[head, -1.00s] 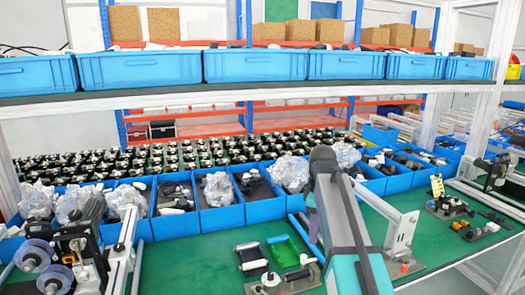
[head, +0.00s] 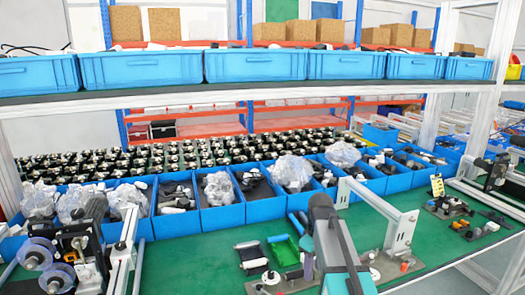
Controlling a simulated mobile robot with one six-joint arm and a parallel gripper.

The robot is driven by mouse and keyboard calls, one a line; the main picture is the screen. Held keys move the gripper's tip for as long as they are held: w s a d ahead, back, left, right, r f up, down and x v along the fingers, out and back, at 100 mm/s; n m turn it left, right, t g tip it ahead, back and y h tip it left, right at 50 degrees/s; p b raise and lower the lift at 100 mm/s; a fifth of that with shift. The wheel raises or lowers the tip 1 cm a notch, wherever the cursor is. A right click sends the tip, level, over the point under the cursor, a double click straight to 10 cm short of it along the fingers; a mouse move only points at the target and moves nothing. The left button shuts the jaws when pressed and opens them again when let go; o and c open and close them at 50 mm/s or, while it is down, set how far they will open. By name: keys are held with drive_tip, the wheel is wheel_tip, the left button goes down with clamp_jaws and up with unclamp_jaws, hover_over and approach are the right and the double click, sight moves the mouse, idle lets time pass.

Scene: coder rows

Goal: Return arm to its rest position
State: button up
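My arm (head: 335,245) shows in the head view, rising from the bottom edge right of centre, over the green work table (head: 195,262). Its grey and teal links are bent, with the elbow at the top near the front of the blue bins. My gripper cannot be made out in this view, so its fingers and anything in them are hidden.
Blue bins (head: 220,217) with plastic bags and dark parts line the table's back. A white bracket frame (head: 400,232) stands close right of my arm. A green tray (head: 284,248) and small fixtures lie left of it. A spool device (head: 55,262) stands at far left.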

drive_tip(key=s+f+m+g+b, duration=0.2)
drive_tip(key=s+f+m+b, duration=0.1)
drive_tip(key=s+f, duration=1)
drive_tip(key=s+f+m+g+b, duration=0.2)
drive_tip(key=s+f, duration=1.1)
drive_tip(key=f, duration=1)
drive_tip(key=s+f+m+g+b, duration=0.1)
drive_tip(key=s+f+m+b, duration=0.2)
drive_tip(key=s+f, duration=1.1)
wheel_tip(320, 180, down, 4)
drive_tip(key=b, duration=0.3)
drive_tip(key=shift+m+g, duration=0.4)
